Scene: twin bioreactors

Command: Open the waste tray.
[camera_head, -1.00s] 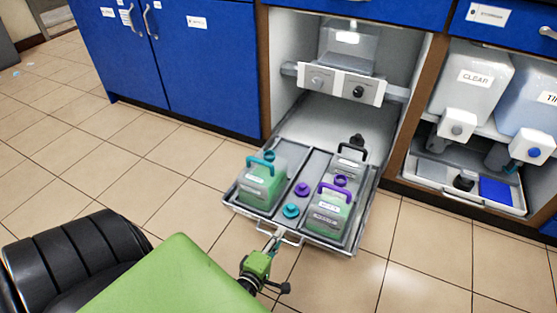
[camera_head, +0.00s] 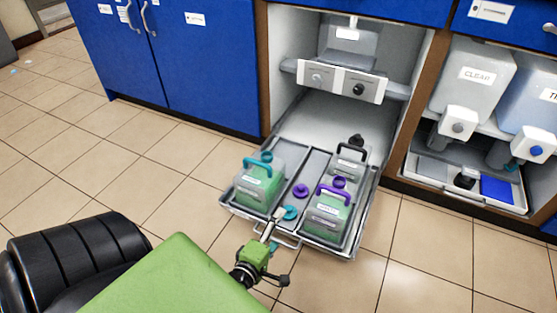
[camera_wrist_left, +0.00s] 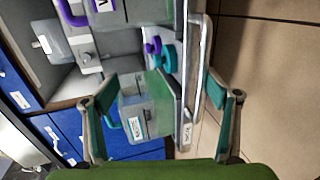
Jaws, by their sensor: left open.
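The waste tray (camera_head: 300,238) is a grey tray pulled far out of the open cabinet bay, low over the floor. Its front handle (camera_head: 290,243) is a metal bar on the front edge. My left gripper (camera_head: 277,230) is open and empty, close to the handle and front rim, with its fingers over the tray's front in the head view. In the left wrist view the two teal-padded fingers (camera_wrist_left: 160,95) are wide apart, with a bottle and the tray edge (camera_wrist_left: 195,80) beyond them. I cannot tell whether a finger touches the handle. My right gripper is not in view.
The tray carries a teal-handled bottle (camera_head: 259,188), a purple-handled bottle (camera_head: 328,215), a black-handled bottle (camera_head: 350,164) and loose teal and purple caps (camera_head: 301,191). Blue cabinets (camera_head: 205,70) stand behind. Another tray (camera_head: 460,185) is at right. Tiled floor is free in front.

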